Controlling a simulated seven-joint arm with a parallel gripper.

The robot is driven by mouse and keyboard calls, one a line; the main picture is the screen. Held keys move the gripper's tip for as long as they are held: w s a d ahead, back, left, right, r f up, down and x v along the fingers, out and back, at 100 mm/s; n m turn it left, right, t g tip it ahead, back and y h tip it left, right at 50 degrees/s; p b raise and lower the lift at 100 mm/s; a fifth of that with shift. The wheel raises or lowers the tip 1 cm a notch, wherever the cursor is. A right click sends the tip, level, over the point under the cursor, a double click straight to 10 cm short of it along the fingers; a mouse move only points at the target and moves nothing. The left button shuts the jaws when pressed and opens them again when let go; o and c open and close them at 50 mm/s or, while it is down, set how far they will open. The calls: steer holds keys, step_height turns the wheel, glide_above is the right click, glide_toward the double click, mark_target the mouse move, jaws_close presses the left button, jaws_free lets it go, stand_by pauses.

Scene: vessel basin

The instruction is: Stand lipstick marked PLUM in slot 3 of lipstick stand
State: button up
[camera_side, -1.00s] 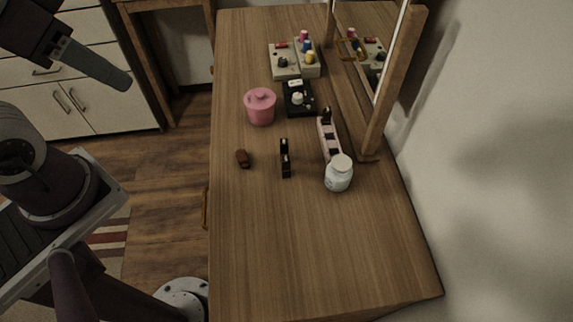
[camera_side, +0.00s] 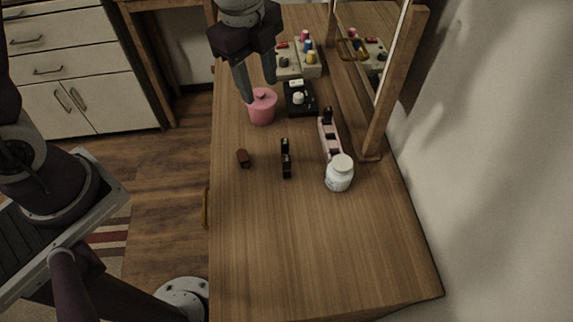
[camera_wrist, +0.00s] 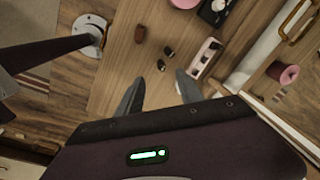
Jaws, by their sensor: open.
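The lipstick stand (camera_side: 324,128) is a narrow pink-white block near the mirror, with dark slots and a dark upright piece at its far end; it also shows in the wrist view (camera_wrist: 196,68). Two small dark lipstick-like pieces (camera_side: 285,146) (camera_side: 286,168) stand left of it, also in the wrist view (camera_wrist: 169,51) (camera_wrist: 161,65). A brown piece (camera_side: 243,158) lies farther left, also in the wrist view (camera_wrist: 139,33). No PLUM marking or slot number is readable. My gripper (camera_side: 260,93) is open and empty, above the table near the pink jar; its fingers show in the wrist view (camera_wrist: 159,78).
A pink lidded jar (camera_side: 262,110) and a black tray (camera_side: 306,108) stand beyond the dark pieces. A white jar (camera_side: 339,177) stands by the stand's near end. A light organiser (camera_side: 287,73) is at the back. The mirror frame (camera_side: 390,90) rises at right. The near tabletop (camera_side: 300,250) is clear.

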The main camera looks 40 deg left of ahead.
mark_target(286, 157)
steer(key=d+f+m, duration=0.1)
steer(key=f+m, duration=0.1)
steer(key=f, duration=0.2)
steer(key=w+d+f+m+g, duration=0.1)
steer(key=d+f+m, duration=0.1)
steer(key=f, duration=0.3)
steer(key=w+d+f+m+g, duration=0.1)
steer(key=d+f+m, duration=0.1)
steer(key=f, duration=0.3)
steer(key=shift+w+d+f+m+h, duration=0.25)
steer(key=shift+m+h, duration=0.15)
steer(key=shift+m, duration=0.4)
steer(key=f, duration=0.4)
steer(key=s+f, duration=0.1)
steer(key=f, duration=0.2)
steer(key=shift+a, duration=0.1)
jaws_close()
